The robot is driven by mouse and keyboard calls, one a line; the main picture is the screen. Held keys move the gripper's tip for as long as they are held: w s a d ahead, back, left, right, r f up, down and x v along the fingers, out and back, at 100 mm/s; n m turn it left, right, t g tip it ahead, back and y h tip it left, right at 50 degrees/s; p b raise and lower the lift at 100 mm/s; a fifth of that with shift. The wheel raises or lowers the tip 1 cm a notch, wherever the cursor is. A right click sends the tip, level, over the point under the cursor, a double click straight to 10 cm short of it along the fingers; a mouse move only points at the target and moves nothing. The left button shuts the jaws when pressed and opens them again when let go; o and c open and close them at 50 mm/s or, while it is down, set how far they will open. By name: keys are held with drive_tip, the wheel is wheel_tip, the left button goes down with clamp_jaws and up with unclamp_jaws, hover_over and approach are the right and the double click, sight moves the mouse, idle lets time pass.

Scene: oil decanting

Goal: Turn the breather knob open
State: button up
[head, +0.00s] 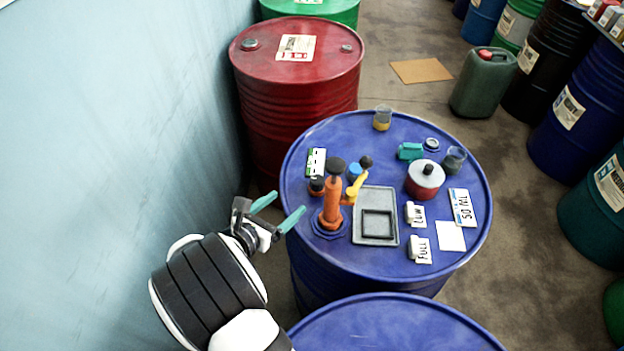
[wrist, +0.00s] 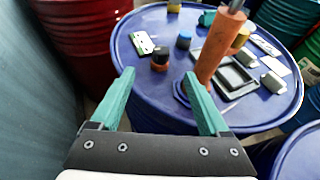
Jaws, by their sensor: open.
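An orange hand pump (head: 332,204) with a dark top stands upright on the blue drum (head: 300,150). Close to its left side is a short orange fitting with a black knob (head: 317,184), probably the breather; no label on it is readable. The black knob (wrist: 160,54) also shows in the wrist view, beyond the fingertips, with the pump (wrist: 211,55) to its right. My gripper (head: 289,202) is open and empty, left of the drum near its rim. In the wrist view the green fingers (wrist: 159,74) are spread apart, with nothing between them. The knob's turn position cannot be told.
A green-white card (head: 316,162) lies behind the knob. The wall (head: 120,120) is close on the left; a red drum (head: 300,95) stands behind.

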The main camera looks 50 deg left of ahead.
sight(316, 181)
drive_tip(key=x, duration=1.5)
drive_tip(key=shift+w+f, duration=0.25)
drive_tip(key=shift+w, duration=0.05)
drive_tip(key=shift+c, duration=0.3)
